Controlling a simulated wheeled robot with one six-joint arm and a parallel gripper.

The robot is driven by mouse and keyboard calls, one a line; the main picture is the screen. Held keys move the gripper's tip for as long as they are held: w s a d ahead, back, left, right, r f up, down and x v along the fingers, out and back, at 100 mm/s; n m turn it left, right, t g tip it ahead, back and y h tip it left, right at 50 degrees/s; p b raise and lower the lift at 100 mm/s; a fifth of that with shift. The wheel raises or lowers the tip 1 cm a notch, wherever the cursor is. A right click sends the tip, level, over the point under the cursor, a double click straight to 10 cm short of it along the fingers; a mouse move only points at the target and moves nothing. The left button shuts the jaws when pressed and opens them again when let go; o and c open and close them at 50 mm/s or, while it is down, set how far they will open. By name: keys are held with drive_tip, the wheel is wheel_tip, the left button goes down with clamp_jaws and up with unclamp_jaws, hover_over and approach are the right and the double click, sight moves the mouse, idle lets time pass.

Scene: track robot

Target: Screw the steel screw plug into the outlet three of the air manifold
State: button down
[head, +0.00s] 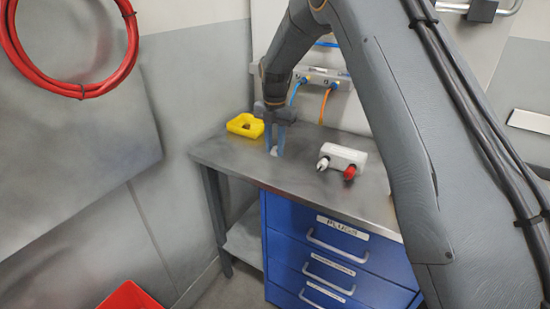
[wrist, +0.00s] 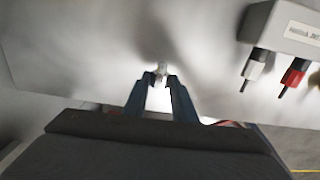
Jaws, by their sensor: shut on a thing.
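My gripper (head: 275,150) has blue fingers pointing down over the left part of the workbench. It is shut on a small pale metallic piece, the steel screw plug (head: 274,152). The plug also shows between the fingertips in the wrist view (wrist: 162,69). It is at or just above the bench top; I cannot tell whether it touches. A grey bar on the wall with a blue and an orange hose (head: 321,77) looks like the air manifold. It is behind and right of my gripper; its outlet numbers are too small to read, and my arm hides the space to its right.
A white block (head: 346,157) with white and red fittings stands on the bench (head: 225,153), right of my gripper. A yellow holder (head: 245,125) is just left. Blue drawers (head: 330,240) are below, and a red bin (head: 130,296) is on the floor. The bench front is clear.

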sight(275, 148)
wheel_tip(275, 148, up, 5)
drive_tip(key=shift+w+r+b, duration=0.1)
drive_tip(key=shift+r+b, duration=0.05)
drive_tip(key=shift+b, duration=0.7)
drive_tip(key=w+r+t+y+b, duration=0.3)
drive_tip(key=w+r+y+b, duration=0.2)
drive_tip(key=w+b, duration=0.4)
drive_tip(key=w+r+t+y+b, duration=0.3)
drive_tip(key=w+r+y+b, duration=0.2)
drive_tip(key=w+b, duration=0.4)
drive_tip(key=shift+w+a+r+t+b, duration=0.15)
drive_tip(key=shift+a+r+t+b, duration=0.35)
drive_tip(key=shift+b, duration=0.7)
drive_tip(key=shift+d+r, duration=0.1)
drive_tip(key=shift+d, duration=0.05)
drive_tip(key=shift+b, duration=1.1)
drive_tip(key=shift+w+d+p, duration=0.25)
drive_tip(key=shift+w+d, duration=0.3)
drive_tip(key=shift+w, duration=0.25)
drive_tip(key=shift+w+d+p, duration=0.25)
drive_tip(key=shift+w+d, duration=0.3)
drive_tip(key=shift+w, duration=0.25)
drive_tip(key=shift+w+d+p, duration=0.25)
drive_tip(key=shift+w+d, duration=0.3)
drive_tip(key=shift+w, duration=0.25)
drive_tip(key=shift+b, duration=1.95)
